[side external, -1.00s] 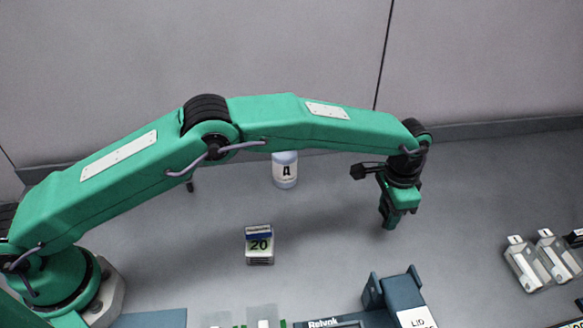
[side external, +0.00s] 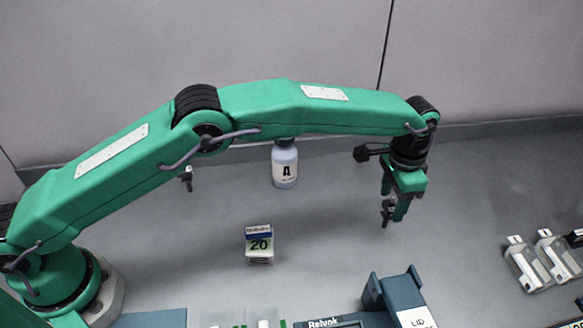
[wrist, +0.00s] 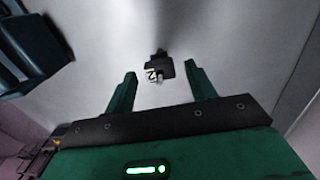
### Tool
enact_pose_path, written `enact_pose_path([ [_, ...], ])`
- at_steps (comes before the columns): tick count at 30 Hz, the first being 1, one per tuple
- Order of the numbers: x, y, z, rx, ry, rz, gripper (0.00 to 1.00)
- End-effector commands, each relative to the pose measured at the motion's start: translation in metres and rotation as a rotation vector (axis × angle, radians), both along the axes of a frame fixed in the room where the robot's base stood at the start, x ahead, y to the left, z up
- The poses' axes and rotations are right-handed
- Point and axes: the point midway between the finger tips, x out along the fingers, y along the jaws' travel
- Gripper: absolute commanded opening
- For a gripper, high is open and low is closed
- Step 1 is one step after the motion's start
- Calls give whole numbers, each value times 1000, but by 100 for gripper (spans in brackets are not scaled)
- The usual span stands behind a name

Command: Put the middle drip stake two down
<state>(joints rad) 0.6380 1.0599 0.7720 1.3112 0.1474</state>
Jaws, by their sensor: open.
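A small dark drip stake with a white label reading 2 (wrist: 152,74) shows in the wrist view, ahead of and between my two fingertips. My gripper (wrist: 161,82) is open, with a clear gap on both sides of the stake. In the side view my gripper (side external: 394,203) points down at the right of centre. The dark stake (side external: 387,213) shows there at the fingertips, partly covered by a green finger. Whether its foot touches the floor surface is hard to tell. Another small dark upright piece (side external: 187,179) stands at left, just below my arm.
A blue-grey holder labelled LID (side external: 385,290) is at the front. Clear clips (side external: 528,266) lie at right. Grey surface around the gripper is free.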

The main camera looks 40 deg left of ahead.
Motion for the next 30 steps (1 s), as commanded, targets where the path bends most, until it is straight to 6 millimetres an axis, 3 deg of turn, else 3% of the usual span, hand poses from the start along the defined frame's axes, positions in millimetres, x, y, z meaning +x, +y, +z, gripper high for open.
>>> enact_pose_path([
  [6, 1, -1, 38, -2, -4, 0, 55],
  [13, 1, 0, 67, -2, -2, 0, 55],
  [19, 0, 0, 77, -1, -1, 0, 55],
  [30, 0, 0, 77, -1, -1, 0, 55],
])
